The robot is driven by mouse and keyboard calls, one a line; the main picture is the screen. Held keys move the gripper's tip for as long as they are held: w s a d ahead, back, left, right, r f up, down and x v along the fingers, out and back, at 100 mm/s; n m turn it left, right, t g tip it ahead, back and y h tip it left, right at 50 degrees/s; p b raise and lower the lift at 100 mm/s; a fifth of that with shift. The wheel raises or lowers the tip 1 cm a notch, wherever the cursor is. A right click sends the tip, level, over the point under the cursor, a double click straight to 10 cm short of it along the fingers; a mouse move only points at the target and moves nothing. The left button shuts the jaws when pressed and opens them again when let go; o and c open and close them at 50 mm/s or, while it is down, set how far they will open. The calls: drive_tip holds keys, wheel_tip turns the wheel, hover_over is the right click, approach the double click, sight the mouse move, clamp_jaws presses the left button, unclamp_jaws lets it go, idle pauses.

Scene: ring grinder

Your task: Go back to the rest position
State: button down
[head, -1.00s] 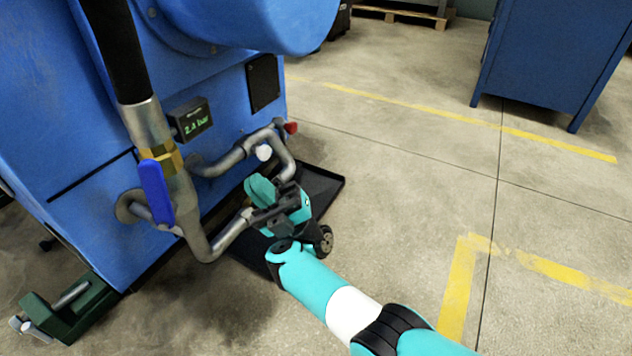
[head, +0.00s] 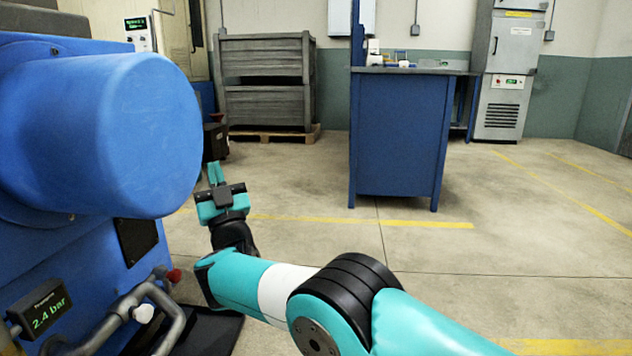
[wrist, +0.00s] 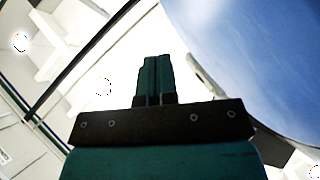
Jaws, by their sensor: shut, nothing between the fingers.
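My gripper (head: 216,173) is raised in front of the blue grinder (head: 110,130), just right of its rounded housing, with its fingers pointing up. Its two teal fingers lie together with nothing between them, as the wrist view (wrist: 153,75) also shows. The wrist view looks up at the bright ceiling, with the blue housing (wrist: 260,55) at the upper right. In the head view my gripper appears apart from the housing.
The pipe (head: 125,308) with a red-tipped knob (head: 174,275) and the pressure display (head: 40,310) are at the lower left. A blue workbench (head: 398,135) stands behind, with grey crates (head: 265,58) on a pallet at the back. Open floor lies to the right.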

drive_tip(key=w+d+r+m+g+h+p, duration=0.2)
drive_tip(key=w+d+r+m+g+h, duration=0.15)
drive_tip(key=w+d+r+h, duration=0.3)
drive_tip(key=s+d+r+g+h+p, duration=0.1)
drive_tip(key=d+r+g+p, duration=0.15)
drive_tip(key=d, duration=0.25)
drive_tip(key=s+d+r+g+h+p, duration=0.1)
drive_tip(key=d+g, duration=0.2)
drive_tip(key=d, duration=0.3)
drive_tip(key=s+d+f+n+g+p, duration=0.15)
drive_tip(key=s+d+g, duration=0.4)
drive_tip(key=s, duration=0.85)
drive_tip(key=s+d+n+g+h+p, duration=0.1)
drive_tip(key=s+d+g+p, duration=0.4)
drive_tip(key=s, duration=0.9)
drive_tip(key=s+d+f+n+g+p, duration=0.1)
drive_tip(key=s+d+g, duration=0.45)
drive_tip(key=s, duration=0.75)
wheel_tip(320, 180, up, 38)
drive_tip(key=d+t+p, duration=0.1)
drive_tip(key=p, duration=3.6)
drive_tip(key=shift+s+d, duration=0.3)
drive_tip(key=shift+s, duration=0.05)
